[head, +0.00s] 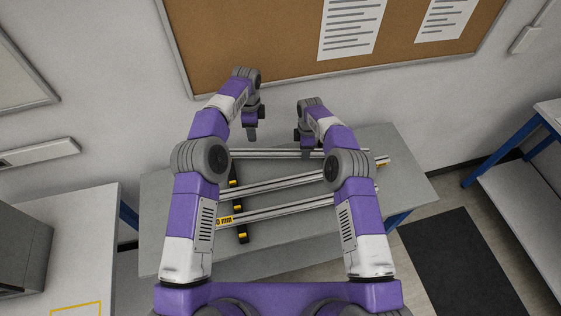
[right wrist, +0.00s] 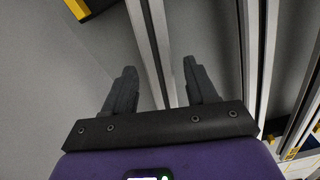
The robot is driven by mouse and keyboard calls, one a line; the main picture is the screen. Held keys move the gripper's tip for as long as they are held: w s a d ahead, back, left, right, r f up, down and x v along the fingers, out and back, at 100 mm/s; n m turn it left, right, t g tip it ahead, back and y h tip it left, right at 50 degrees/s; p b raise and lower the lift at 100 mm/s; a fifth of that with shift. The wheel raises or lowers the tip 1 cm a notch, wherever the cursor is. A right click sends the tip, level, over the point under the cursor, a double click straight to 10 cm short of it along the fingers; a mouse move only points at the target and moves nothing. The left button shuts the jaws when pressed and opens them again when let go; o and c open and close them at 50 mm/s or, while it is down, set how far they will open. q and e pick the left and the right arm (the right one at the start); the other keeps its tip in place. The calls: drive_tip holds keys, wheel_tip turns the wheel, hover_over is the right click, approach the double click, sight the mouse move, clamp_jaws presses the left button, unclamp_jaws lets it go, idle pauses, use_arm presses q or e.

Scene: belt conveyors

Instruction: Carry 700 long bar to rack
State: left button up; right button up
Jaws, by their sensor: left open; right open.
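Three long silver bars lie side by side on the grey table: a far bar (head: 270,153), a middle bar (head: 275,184) and a near bar (head: 285,209). I cannot read which one is marked 700. My left gripper (head: 251,133) is open and points down near the far bar's left part. My right gripper (head: 304,140) is open near the far bar, partly hidden by its own arm. In the right wrist view its spread fingers (right wrist: 160,75) have a silver bar (right wrist: 155,45) running between them, not gripped. Other bars show to the right there.
The bars lie across a black support with yellow pieces (head: 238,208) on the grey table (head: 410,180). A white bench (head: 75,220) stands left, a blue-framed table (head: 520,180) right, and a dark mat (head: 460,260) lies on the floor. A corkboard wall closes the back.

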wheel_tip(320, 180, up, 11)
idle(0.3)
idle(0.5)
